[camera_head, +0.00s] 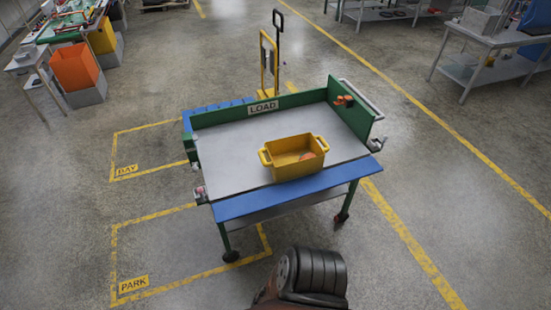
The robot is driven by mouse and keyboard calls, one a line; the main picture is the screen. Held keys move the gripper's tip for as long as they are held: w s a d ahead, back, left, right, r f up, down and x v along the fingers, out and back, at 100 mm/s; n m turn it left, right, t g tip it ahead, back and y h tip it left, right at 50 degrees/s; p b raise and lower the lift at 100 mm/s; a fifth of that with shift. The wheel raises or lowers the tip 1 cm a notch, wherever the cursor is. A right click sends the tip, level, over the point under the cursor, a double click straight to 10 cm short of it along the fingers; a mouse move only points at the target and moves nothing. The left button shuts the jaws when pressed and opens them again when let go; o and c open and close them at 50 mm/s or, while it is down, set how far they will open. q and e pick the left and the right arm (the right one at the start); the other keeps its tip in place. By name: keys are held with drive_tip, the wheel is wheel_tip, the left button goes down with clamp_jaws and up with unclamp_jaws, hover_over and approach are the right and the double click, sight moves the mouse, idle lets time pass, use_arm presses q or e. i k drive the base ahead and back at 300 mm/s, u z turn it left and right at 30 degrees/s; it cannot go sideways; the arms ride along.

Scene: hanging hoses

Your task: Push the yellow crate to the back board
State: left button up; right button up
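The yellow crate (294,157) stands upright on the grey top (230,155) of a wheeled cart, towards its front edge. It has a handle at each end, and a small orange item (307,156) shows inside it. The green back board (300,99) runs along the far edge of the top and carries a LOAD sign (263,107). A strip of bare grey top separates the crate from the back board. Neither of my grippers is in view.
A green side board (350,107) closes the cart's right end, with orange items (344,101) on it. A blue strip (290,192) edges the front. Yellow floor lines mark the BAY (126,170) and PARK (133,284) areas. Open floor lies left and right.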

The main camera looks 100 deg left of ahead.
sight(281, 157)
drive_tip(key=u, duration=2.05)
